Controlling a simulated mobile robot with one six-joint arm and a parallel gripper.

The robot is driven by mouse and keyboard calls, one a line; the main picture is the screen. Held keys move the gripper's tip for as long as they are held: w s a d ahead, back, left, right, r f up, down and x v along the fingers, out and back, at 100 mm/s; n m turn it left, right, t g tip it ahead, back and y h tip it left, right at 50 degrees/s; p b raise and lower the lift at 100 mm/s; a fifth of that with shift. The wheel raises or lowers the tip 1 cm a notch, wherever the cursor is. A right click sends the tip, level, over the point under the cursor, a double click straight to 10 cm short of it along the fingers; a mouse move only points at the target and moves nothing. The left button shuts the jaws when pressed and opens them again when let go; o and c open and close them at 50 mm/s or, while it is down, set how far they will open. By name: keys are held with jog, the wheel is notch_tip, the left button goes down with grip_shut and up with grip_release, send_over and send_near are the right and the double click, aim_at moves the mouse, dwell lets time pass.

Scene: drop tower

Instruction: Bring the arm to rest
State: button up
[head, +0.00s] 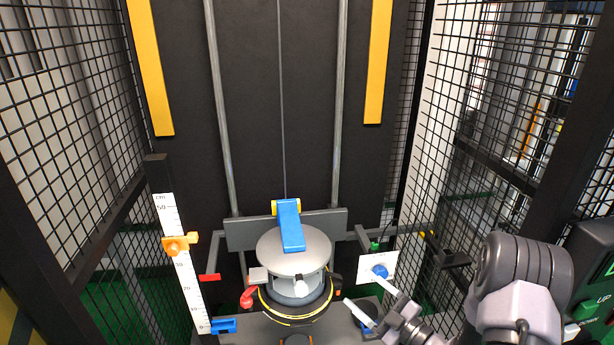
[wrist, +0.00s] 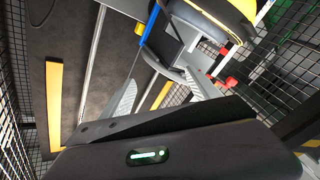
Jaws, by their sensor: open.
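My gripper (head: 362,288) is at the lower right of the head view, reaching in toward the tower. Its two pale fingers are spread with nothing between them. The upper finger overlaps a white plate with a blue knob (head: 380,271); I cannot tell whether it touches. In the wrist view the gripper's fingers (wrist: 160,76) also stand apart, with part of the tower beyond them. The round grey drop unit (head: 294,243), with a blue bar (head: 290,226) on top and a yellow-edged dark ring below, stands left of the gripper.
A white cm scale (head: 183,260) with an orange pointer (head: 176,245) stands at left. Black mesh walls (head: 62,110) close both sides. Vertical grey rails (head: 340,120) run up the dark back panel. A control box with a green UP button (head: 585,310) is at far right.

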jog(key=s+a+r+n+g+y+b, duration=0.15)
jog(key=s+a+r+n+g, duration=0.5)
jog(key=n, duration=0.75)
jog(key=s+a+r+n+g+b, duration=0.2)
jog(key=s+a+r+n+g, duration=0.2)
jog(key=s+a+n+g, duration=0.55)
jog(key=s+d+n+t+h+b, duration=0.1)
jog(key=s+d+n+t+h, duration=0.2)
jog(key=n, duration=1.1)
jog(key=s+d+r+n+t+h+b, duration=0.1)
jog(key=s+d+n+t+h, duration=0.2)
jog(key=n, duration=1.2)
jog(key=s+d+h, duration=0.2)
jog(key=s+h, duration=0.2)
jog(key=s, duration=0.2)
jog(key=shift+t+b, duration=0.35)
jog(key=shift+t, duration=0.05)
jog(key=shift+h, duration=0.25)
